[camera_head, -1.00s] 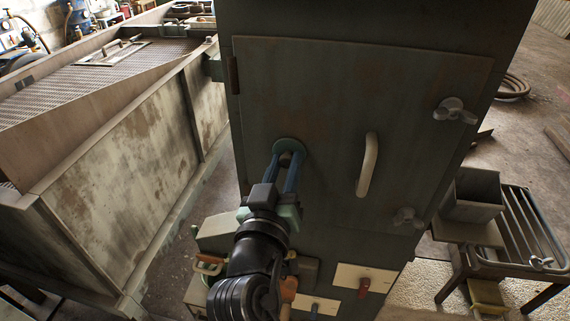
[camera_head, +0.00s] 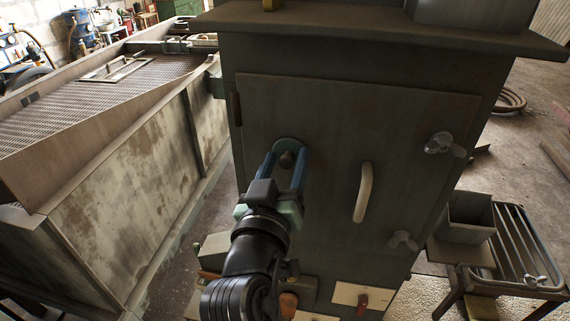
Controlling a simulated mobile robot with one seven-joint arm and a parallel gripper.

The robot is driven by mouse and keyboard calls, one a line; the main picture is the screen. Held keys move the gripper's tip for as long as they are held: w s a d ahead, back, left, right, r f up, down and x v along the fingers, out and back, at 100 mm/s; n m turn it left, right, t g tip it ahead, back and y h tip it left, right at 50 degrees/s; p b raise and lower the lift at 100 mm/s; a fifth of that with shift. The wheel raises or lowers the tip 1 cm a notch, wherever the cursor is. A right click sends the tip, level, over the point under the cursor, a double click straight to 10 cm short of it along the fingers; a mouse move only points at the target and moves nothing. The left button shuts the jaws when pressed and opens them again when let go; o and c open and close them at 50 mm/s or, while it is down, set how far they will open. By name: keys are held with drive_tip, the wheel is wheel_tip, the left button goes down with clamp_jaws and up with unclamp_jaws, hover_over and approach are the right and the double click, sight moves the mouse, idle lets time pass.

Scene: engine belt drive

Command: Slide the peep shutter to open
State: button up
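The peep shutter (camera_head: 288,143) is a small rounded green plate on the left part of the cabinet door (camera_head: 330,115). My gripper (camera_head: 288,160) reaches up to it from below, with its two blue fingers spread on either side of a dark round knob or spot on the plate. The fingers look apart, with a gap between them. The fingertips overlap the shutter in this view, and I cannot tell whether they touch it. Whatever opening lies behind the shutter is hidden.
A pale door handle (camera_head: 364,192) stands out right of the shutter. Two wing latches, upper (camera_head: 444,145) and lower (camera_head: 403,241), sit on the door's right side. A long metal trough (camera_head: 125,180) stands left, and a slatted stand (camera_head: 520,240) with a box (camera_head: 467,217) stands right.

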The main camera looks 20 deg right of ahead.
drive_tip(key=shift+a+f, duration=0.1)
drive_tip(key=shift+f, duration=0.05)
drive_tip(key=shift+s+a, duration=0.15)
drive_tip(key=shift+s, duration=0.1)
drive_tip(key=b+v, duration=0.3)
drive_tip(key=v, duration=0.9)
drive_tip(key=shift+s+b, duration=0.15)
drive_tip(key=shift+b, duration=0.25)
